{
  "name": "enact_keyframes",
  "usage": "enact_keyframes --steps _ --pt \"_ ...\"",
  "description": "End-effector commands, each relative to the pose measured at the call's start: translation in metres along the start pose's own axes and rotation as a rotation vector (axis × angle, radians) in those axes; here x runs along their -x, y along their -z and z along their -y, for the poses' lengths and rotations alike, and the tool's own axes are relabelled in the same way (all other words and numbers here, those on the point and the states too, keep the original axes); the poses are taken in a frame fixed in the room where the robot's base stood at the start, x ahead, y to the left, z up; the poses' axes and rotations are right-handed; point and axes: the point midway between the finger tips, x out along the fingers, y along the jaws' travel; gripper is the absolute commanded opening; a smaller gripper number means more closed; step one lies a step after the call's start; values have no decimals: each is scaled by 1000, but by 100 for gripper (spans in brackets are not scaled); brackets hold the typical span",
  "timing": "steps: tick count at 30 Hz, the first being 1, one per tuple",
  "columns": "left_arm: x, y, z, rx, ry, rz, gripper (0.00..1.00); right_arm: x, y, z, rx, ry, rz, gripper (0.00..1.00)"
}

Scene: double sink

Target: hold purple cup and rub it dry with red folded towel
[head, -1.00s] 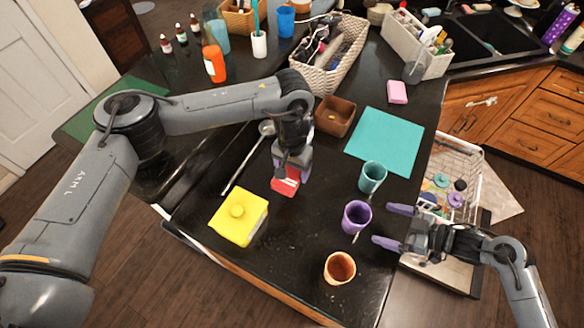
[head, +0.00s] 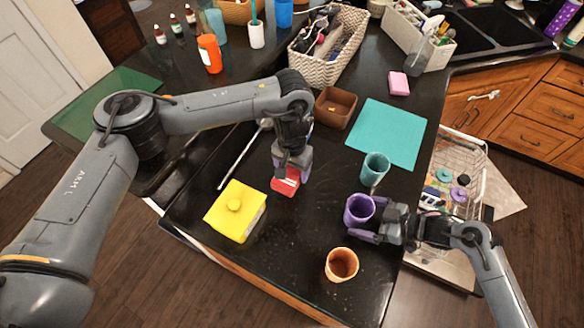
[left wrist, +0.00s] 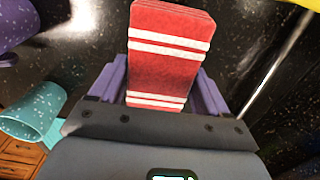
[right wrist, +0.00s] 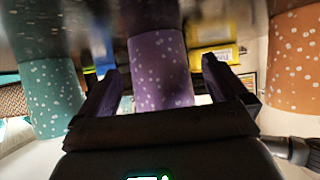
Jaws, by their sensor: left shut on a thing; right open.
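The purple speckled cup (head: 358,209) stands on the dark counter near its right edge. My right gripper (head: 368,220) is open at the cup, with its fingers reaching along both sides. In the right wrist view the purple cup (right wrist: 160,70) lies between the two spread fingers. The red folded towel (head: 286,181) with white stripes is in my left gripper (head: 290,170) at the middle of the counter. In the left wrist view the towel (left wrist: 165,65) sits between the purple fingers, which are shut on it.
A teal cup (head: 375,168) stands just behind the purple cup, and an orange cup (head: 341,264) stands in front. Counter between towel and purple cup is clear.

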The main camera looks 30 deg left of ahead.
Motion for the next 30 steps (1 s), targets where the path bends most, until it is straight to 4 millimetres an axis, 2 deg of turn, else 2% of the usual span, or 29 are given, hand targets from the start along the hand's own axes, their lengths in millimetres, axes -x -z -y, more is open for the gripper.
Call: enact_keyframes --steps 7,18,27,30 --pt "-6 0 0 0 0 0 45 -14 0 0 -1 -1 -1 100" --pt "-6 0 0 0 0 0 45 -16 0 0 0 -1 0 100" --pt "-6 0 0 0 0 0 45 -16 0 0 0 -1 0 56" --pt "-6 0 0 0 0 0 45 -16 0 0 0 -1 0 56"
